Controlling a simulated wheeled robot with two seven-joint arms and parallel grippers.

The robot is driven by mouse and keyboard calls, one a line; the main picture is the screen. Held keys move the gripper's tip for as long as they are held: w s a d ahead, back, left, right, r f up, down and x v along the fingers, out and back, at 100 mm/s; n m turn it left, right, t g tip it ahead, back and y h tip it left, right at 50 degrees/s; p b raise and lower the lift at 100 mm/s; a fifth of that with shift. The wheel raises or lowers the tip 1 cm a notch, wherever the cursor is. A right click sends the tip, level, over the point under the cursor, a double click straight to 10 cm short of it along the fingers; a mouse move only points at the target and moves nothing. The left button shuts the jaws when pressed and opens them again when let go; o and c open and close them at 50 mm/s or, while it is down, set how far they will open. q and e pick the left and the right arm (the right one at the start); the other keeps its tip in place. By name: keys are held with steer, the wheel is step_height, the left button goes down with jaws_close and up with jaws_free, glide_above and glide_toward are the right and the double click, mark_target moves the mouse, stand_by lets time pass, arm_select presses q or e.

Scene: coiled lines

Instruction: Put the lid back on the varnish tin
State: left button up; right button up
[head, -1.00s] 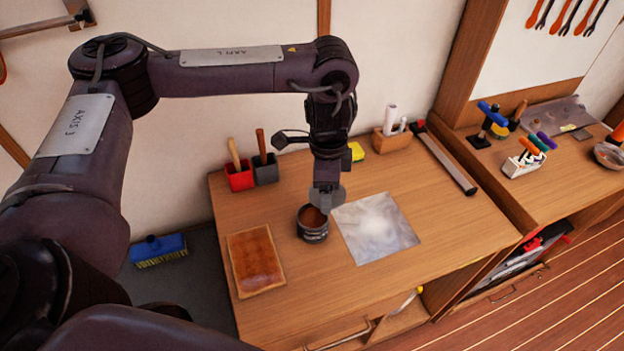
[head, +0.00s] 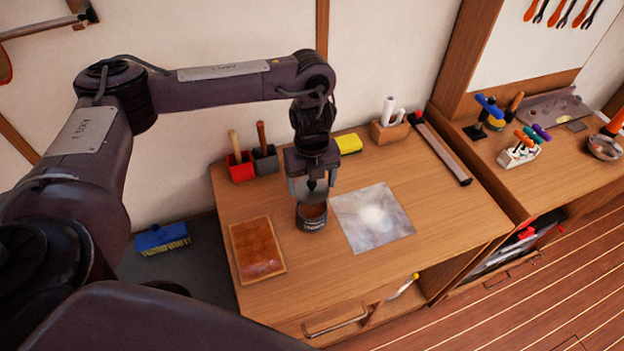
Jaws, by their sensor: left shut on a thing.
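The varnish tin (head: 312,225) is a small dark round can standing upright on the wooden bench, open at the top with brown varnish showing. My left gripper (head: 316,182) is above the tin, pointing down, shut on the grey round lid (head: 296,187). The lid is a thin disc seen nearly face-on, so it looks steeply tilted, partly covered by the fingers. Its lower edge is close to the tin's rim; whether they touch cannot be told. My right gripper is not in view.
A pale square sheet (head: 388,232) lies right of the tin and a brown varnished board (head: 257,250) lies to its left. Red (head: 240,168) and dark (head: 265,165) tool pots, a yellow block (head: 349,144) and a holder (head: 390,131) stand along the back. The front middle is clear.

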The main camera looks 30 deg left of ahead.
mark_target(312, 190)
arm_select(q)
steer(key=shift+f+b, duration=2.4)
steer(key=shift+f, duration=0.45)
steer(key=shift+p, duration=0.3)
steer(key=shift+f, duration=0.1)
stand_by(0.4)
steer(key=o, duration=1)
steer(key=shift+o, duration=0.2)
